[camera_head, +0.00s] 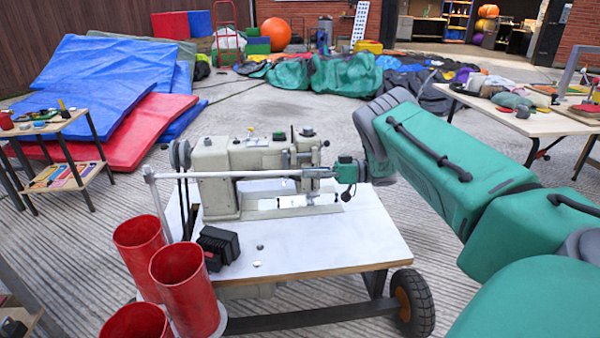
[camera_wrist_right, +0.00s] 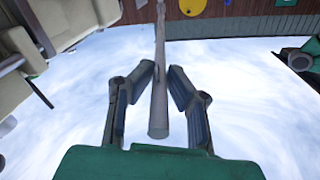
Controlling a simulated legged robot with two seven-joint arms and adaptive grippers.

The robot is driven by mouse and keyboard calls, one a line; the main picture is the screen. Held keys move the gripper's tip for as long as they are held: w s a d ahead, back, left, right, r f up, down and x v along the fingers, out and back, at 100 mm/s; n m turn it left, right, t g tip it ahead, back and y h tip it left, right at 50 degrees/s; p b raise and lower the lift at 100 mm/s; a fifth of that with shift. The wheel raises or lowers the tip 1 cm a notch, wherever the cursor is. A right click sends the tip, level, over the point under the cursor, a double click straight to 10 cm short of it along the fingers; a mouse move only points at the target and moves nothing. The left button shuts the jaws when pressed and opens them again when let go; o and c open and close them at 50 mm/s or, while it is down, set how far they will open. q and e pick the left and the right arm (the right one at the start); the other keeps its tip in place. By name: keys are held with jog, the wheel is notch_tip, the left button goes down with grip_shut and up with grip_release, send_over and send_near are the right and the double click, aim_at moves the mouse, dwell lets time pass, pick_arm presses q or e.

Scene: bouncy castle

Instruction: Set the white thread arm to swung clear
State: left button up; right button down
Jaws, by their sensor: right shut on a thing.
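The white thread arm (camera_head: 230,174) is a thin pale rod. It runs level across the front of the cream sewing machine (camera_head: 222,160), from a thin post at the left to my right gripper. My right gripper (camera_head: 322,172) is shut on the rod's right end, in front of the machine head. In the right wrist view the rod (camera_wrist_right: 158,118) lies between the two fingers of the gripper (camera_wrist_right: 162,72), its blunt end towards the palm. My left gripper is in neither view.
The machine stands on a white wheeled table (camera_head: 330,245). Red cylinders (camera_head: 185,280) stand at its left front, by a small black box (camera_head: 218,247). Blue and red mats (camera_head: 95,85) lie behind left. A cluttered table (camera_head: 500,120) stands at the right.

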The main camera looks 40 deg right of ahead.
jog(key=shift+d+f, duration=0.1)
jog(key=shift+d, duration=0.1)
jog(key=shift+a, duration=0.3)
jog(key=shift+w, duration=0.1)
jog(key=c, duration=1.6)
grip_release()
jog(key=shift+d, duration=0.1)
jog(key=shift+o, duration=0.2)
jog(key=shift+d, duration=0.1)
jog(key=shift+s+d, duration=0.25)
jog(key=v, duration=1.1)
jog(key=shift+d, duration=0.2)
